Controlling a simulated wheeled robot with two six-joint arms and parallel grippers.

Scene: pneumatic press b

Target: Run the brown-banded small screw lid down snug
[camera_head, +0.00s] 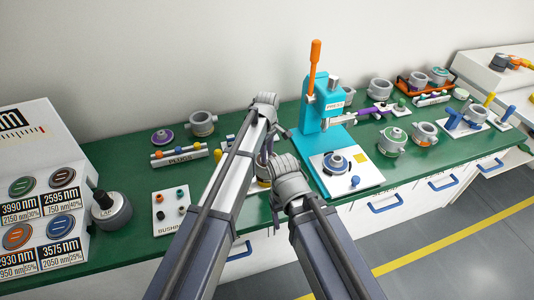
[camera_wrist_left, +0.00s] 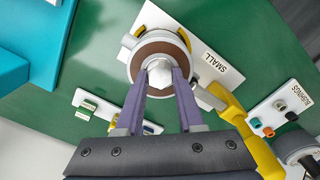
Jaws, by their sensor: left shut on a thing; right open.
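The brown-banded small lid (camera_wrist_left: 158,57) is a round grey cap with a brown ring and a pale centre knob (camera_wrist_left: 155,74). It sits on a round body on the white plate marked SMALL (camera_wrist_left: 220,66). My left gripper (camera_wrist_left: 159,73) has its purple fingers shut on the knob from above. In the head view the left gripper (camera_head: 267,152) points down beside the press, and my arms hide most of the lid. My right gripper (camera_head: 273,212) is open, lower and nearer the front edge. Whether a gap remains under the lid cannot be told.
A yellow handle (camera_wrist_left: 238,113) with a grey metal end stands close beside the lid. The teal press (camera_head: 320,105) is to the right, with its white base plate (camera_head: 365,178). The PLUGS rack (camera_head: 180,156) and BUSHINGS plate (camera_head: 160,213) lie to the left.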

